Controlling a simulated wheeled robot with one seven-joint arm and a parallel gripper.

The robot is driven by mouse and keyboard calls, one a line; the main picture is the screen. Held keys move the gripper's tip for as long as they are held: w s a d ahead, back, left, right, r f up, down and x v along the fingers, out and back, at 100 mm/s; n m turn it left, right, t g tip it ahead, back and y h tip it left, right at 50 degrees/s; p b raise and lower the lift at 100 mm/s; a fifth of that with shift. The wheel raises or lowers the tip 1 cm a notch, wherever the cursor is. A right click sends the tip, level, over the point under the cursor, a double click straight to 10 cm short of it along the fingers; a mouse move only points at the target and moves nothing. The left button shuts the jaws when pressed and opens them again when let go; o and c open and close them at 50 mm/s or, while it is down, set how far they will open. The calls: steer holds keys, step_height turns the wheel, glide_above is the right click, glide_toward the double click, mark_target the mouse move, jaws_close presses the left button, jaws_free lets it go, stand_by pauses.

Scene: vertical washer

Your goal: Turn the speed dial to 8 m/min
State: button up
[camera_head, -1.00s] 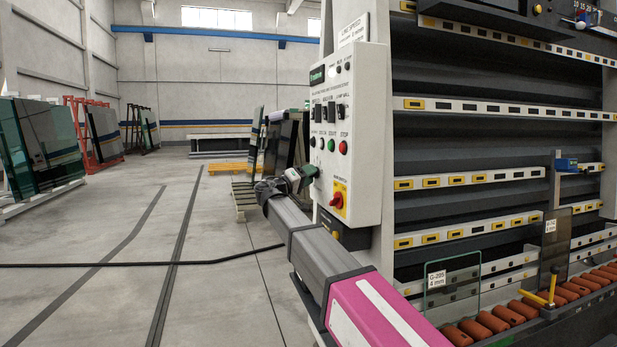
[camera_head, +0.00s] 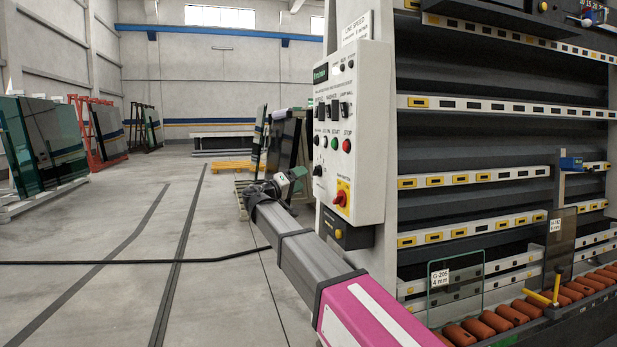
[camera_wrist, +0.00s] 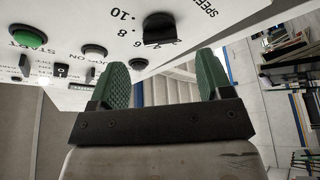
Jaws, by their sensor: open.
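The speed dial (camera_wrist: 159,28) is a black knob at the top of the wrist view, on the white panel, with printed marks including 10, 8 and 6 around it and "SPEED" nearby. Its pointer setting cannot be read. The dial also shows in the head view (camera_head: 318,170) low on the control panel's left side. My gripper (camera_wrist: 164,80) is open, its two green-padded fingers apart and empty. In the head view my gripper (camera_head: 298,178) is just left of the dial, apart from it. In the wrist view the dial lies beyond the gap between the fingertips.
The control panel (camera_head: 360,110) carries a red-and-yellow main switch (camera_head: 341,197) just right of the dial, plus several buttons. A green button (camera_wrist: 28,37) and black knobs show in the wrist view. Floor left of my arm is open, crossed by a black cable (camera_head: 120,262).

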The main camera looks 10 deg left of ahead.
steer(key=shift+v, duration=2.6)
